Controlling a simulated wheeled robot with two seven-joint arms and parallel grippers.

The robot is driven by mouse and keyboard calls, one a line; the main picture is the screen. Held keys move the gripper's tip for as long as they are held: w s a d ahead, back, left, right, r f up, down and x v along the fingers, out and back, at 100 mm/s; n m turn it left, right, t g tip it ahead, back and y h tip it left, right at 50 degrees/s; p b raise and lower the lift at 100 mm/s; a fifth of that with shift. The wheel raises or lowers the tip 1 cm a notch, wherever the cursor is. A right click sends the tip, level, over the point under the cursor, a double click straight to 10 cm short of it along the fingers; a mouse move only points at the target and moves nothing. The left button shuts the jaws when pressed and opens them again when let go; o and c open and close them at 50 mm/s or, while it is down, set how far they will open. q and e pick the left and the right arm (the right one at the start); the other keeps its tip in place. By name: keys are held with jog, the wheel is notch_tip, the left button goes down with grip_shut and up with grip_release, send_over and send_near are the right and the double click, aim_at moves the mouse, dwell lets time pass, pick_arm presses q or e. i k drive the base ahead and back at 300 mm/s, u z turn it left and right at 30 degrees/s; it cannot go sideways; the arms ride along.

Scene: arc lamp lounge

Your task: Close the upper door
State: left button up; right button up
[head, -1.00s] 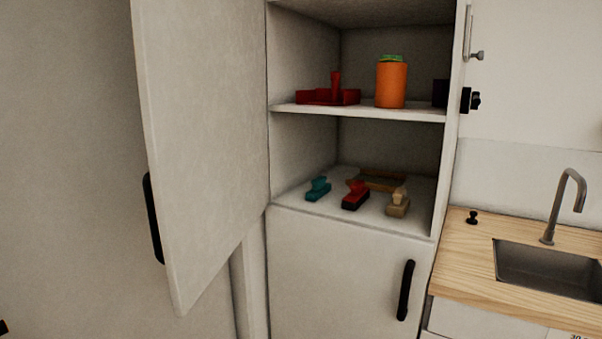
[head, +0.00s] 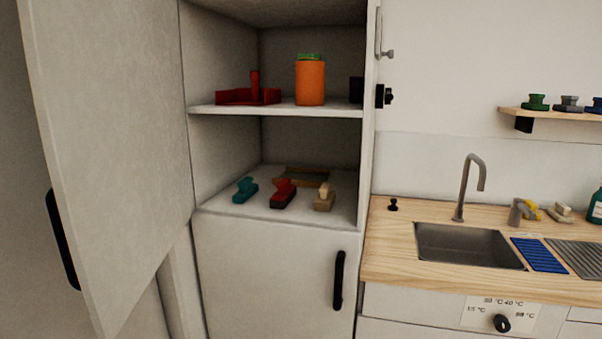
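The upper door (head: 115,130) of the tall white cabinet stands wide open, swung out to the left of the opening. Its dark handle (head: 62,240) shows at the door's far left edge. The open compartment holds a shelf (head: 275,109) with a red tray-like item (head: 248,97) and an orange jar (head: 310,82) with a green lid. Below sit a teal, a red and a beige brush-like item (head: 324,198). Neither of my grippers is in view.
The lower door (head: 270,275) with a black handle (head: 339,280) is shut. To the right are a wooden counter (head: 390,250), a sink (head: 468,245), a faucet (head: 467,185) and a wall shelf (head: 555,114) with small items. A control panel (head: 500,312) is below the counter.

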aim_at(105, 77)
jog(key=z, duration=1.8)
jog(key=i, duration=0.85)
jog(key=u, duration=2.65)
